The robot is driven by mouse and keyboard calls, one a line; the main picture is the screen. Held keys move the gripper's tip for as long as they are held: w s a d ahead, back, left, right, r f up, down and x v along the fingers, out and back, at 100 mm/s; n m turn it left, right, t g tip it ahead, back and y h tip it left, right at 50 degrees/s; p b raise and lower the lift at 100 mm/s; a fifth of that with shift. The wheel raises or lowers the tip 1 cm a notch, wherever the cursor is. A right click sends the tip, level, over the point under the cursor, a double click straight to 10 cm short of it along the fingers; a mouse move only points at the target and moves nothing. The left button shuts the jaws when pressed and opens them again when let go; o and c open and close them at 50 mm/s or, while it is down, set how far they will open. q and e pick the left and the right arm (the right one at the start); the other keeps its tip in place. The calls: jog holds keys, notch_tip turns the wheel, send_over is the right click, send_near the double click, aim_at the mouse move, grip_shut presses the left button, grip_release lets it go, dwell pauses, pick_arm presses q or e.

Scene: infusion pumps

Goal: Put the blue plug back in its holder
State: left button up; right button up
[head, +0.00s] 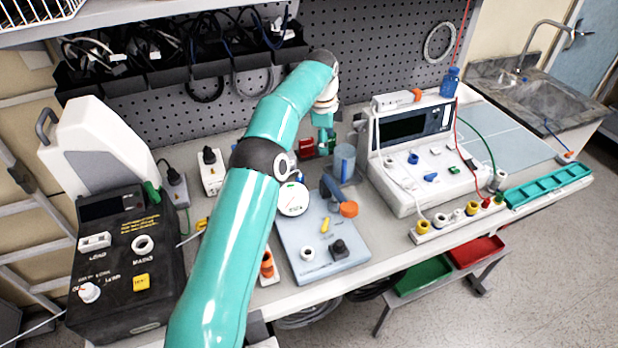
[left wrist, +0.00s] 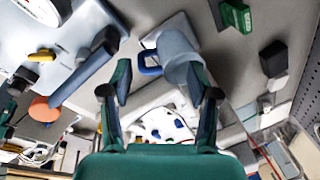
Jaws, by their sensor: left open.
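My left gripper (head: 325,138) is at the back of the bench, beside a grey-blue cylinder (head: 344,162); its fingers are partly hidden in the head view. In the left wrist view my left gripper (left wrist: 163,92) is open. The cylinder (left wrist: 182,55), with a blue loop (left wrist: 150,62) at its side, shows beyond and between the fingers, nearer the right one. I cannot tell whether they touch. Small blue pieces (head: 430,177) lie on the white pump unit (head: 440,125). I cannot tell which blue piece is the plug or which part is its holder. My right gripper is out of view.
A grey plate (head: 300,262) carries a round dial (head: 292,199) and an orange-ended lever (head: 348,209). A dark box (head: 125,265) stands left. A socket strip (head: 440,230) and teal tray (head: 545,186) lie at the front right. A pegboard (head: 390,50) rises behind.

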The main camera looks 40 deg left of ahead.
pick_arm(q)
notch_tip(320, 180, up, 2)
jog(key=m+g, duration=0.2)
send_over(300, 178)
jog(key=f+b, duration=0.1)
jog(key=f, duration=0.1)
jog(key=f+b, duration=0.3)
jog(key=f, duration=0.1)
jog(key=shift+s+a, duration=0.2)
jog(key=shift+a, duration=0.15)
notch_tip(300, 178, down, 4)
jog(key=shift+r+b, duration=0.2)
jog(key=shift+b, duration=0.2)
jog(key=shift+f, duration=0.5)
jog(key=shift+w+f+p, duration=0.2)
jog(key=shift+f+p, duration=0.1)
jog(key=shift+f, duration=1.05)
jog(key=shift+w+f+p, duration=0.2)
jog(key=shift+f+p, duration=0.1)
jog(key=shift+f, duration=1)
jog(key=c, duration=1.1)
jog(key=shift+c, duration=0.2)
jog(key=shift+r, duration=0.2)
